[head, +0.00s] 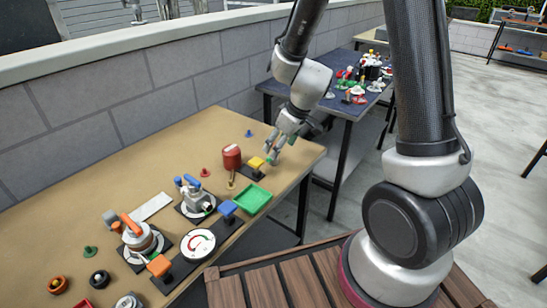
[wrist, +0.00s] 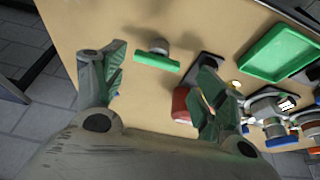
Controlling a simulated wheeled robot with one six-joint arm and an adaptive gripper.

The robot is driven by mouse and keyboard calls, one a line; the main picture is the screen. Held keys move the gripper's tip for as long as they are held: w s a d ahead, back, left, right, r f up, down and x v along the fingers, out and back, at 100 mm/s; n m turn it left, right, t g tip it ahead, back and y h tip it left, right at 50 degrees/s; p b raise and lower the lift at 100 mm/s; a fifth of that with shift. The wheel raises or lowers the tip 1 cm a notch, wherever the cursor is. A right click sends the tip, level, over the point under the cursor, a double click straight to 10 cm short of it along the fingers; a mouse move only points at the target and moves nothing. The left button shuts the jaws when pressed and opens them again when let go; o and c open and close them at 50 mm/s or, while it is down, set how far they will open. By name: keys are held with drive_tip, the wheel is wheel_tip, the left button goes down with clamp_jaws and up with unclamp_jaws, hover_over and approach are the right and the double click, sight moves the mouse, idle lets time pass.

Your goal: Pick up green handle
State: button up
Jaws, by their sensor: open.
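The green handle (wrist: 157,61) is a short green bar on a grey stem, over the tan table. In the wrist view it lies ahead of my gripper (wrist: 163,66), between the two fingers in the picture and apart from them. My gripper is open and empty, with green pads on its fingers. In the head view my gripper (head: 278,146) points down above the far right end of the table, and I cannot clearly pick out the handle from the fingers there.
Valves, a dial (head: 199,245) and knobs crowd the front left of the table (head: 140,165). A grey block wall runs behind. A second, dark table (head: 335,105) stands beyond.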

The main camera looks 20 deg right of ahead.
drive_tip(key=x, duration=0.6)
drive_tip(key=shift+w+f, duration=0.15)
drive_tip(key=shift+w, duration=0.2)
drive_tip(key=c, duration=0.8)
